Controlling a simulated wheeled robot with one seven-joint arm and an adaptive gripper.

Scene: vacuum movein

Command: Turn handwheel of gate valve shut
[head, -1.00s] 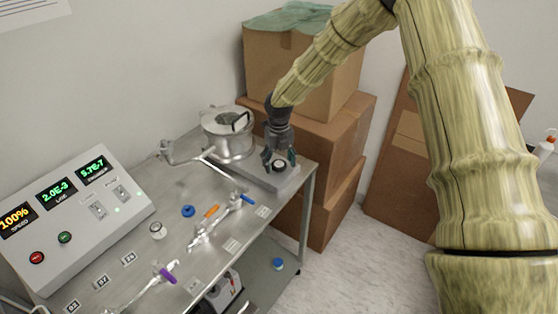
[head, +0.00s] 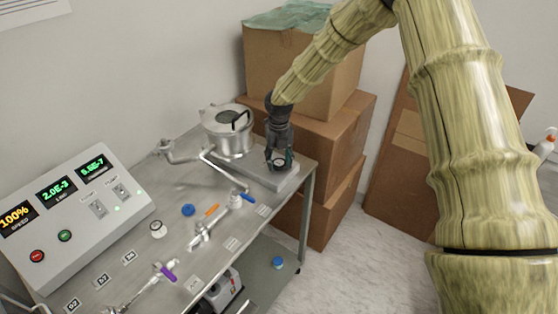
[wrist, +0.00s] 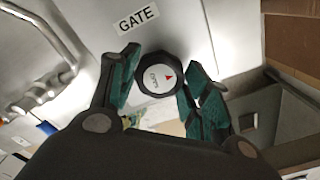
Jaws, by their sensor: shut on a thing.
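In the head view my gripper (head: 279,162) points down over the grey block (head: 285,184) at the table's far right corner. The fingers mostly hide the handwheel there.
A metal chamber (head: 228,140) with a lid stands left of my gripper, with pipes (head: 185,155) beside it. Cardboard boxes (head: 320,140) are stacked close behind. A control panel (head: 80,210) with lit displays stands at left. Small valves with orange, blue and purple handles (head: 168,275) lie nearer.

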